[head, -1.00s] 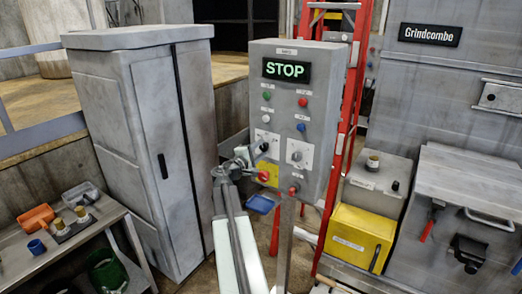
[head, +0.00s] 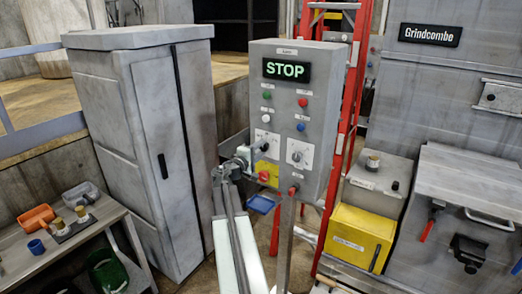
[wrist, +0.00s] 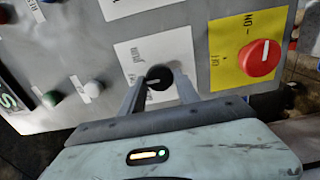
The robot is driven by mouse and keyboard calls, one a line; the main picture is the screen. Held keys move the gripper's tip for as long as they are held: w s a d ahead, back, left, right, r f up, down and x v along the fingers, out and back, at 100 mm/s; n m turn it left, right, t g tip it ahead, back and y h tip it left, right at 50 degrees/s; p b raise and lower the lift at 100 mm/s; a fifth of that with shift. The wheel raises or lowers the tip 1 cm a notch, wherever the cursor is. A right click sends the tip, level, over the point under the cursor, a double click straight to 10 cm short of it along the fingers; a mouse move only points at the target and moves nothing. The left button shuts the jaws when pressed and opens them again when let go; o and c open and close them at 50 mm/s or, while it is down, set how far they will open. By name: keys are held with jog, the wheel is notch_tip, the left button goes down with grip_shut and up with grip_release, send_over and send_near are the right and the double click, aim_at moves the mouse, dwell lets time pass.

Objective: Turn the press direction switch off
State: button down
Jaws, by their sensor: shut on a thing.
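A grey control box (head: 318,95) stands on a post in the middle of the head view. A black rotary knob on its left white plate (head: 274,137) is the thing my gripper (head: 262,147) is at. In the wrist view my gripper (wrist: 160,85) has one finger on each side of this black knob (wrist: 159,77), shut on it. The small print beside the knob is too blurred to read surely. A second switch (head: 298,156) sits on the white plate to the right. Which plate carries the press direction label cannot be read.
A red knob (wrist: 262,57) on a yellow plate sits close beside my gripper. Coloured buttons and a lit STOP display (head: 287,70) are above. A grey cabinet (head: 150,150) stands left, a red ladder (head: 345,130) behind, and a yellow box (head: 357,238) right.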

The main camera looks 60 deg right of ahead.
jog(key=c, duration=0.9)
grip_release()
jog(key=shift+a, duration=0.1)
jog(key=a, duration=0.7)
jog(key=shift+a, duration=0.35)
